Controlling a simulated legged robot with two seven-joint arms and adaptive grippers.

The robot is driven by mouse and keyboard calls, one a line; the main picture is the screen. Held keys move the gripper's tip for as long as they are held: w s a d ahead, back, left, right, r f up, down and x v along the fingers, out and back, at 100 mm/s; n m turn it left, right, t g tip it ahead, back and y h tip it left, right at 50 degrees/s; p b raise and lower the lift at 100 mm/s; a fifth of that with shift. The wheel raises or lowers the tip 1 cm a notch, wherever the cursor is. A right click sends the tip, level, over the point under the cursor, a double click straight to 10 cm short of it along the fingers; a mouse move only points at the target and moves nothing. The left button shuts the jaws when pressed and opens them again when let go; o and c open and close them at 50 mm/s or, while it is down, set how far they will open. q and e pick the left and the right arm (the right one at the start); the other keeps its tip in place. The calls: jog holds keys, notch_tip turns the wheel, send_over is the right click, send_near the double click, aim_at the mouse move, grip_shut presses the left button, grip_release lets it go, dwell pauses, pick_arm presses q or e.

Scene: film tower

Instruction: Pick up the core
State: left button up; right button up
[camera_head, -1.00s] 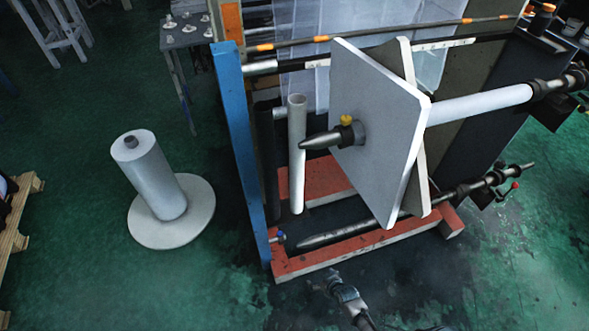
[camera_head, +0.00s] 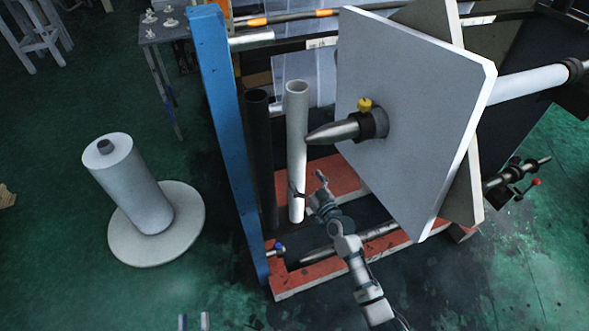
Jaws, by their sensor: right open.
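A pale grey hollow tube, which looks like the core (camera_head: 297,140), stands upright inside the frame of the machine. My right gripper (camera_head: 309,186) is at its lower part, on its right side. It is open, with one finger reaching across the front of the tube and the other to the right of it. I cannot tell whether it touches the tube. Two fingertips of my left gripper (camera_head: 194,321) show at the bottom edge, apart and empty, far from the tube.
A dark tube (camera_head: 262,165) stands just left of the core. A blue post (camera_head: 228,130) is further left. A large grey plate (camera_head: 420,110) on a pointed shaft (camera_head: 335,132) hangs close on the right. A red base (camera_head: 310,277) lies below. A white roll (camera_head: 130,185) stands on a disc at left.

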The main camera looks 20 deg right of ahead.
aim_at(301, 173)
jog(key=shift+w+a, duration=0.1)
jog(key=shift+w, duration=1)
jog(key=w+b, duration=0.1)
jog(key=w, duration=0.1)
jog(key=w+b, duration=0.1)
jog(key=w, duration=0.1)
jog(key=shift+w+a+f, duration=0.1)
jog(key=shift+a+f, duration=0.05)
jog(key=shift+w, duration=0.3)
jog(key=shift+r, duration=0.25)
jog(key=c, duration=1.5)
pick_arm(q)
jog(key=s+r+t, duration=0.3)
jog(key=r+t, duration=0.2)
jog(key=shift+a+r+n, duration=0.2)
jog(key=shift+n, duration=0.2)
pick_arm(e)
jog(key=shift+c, duration=0.9)
jog(key=shift+r, duration=0.1)
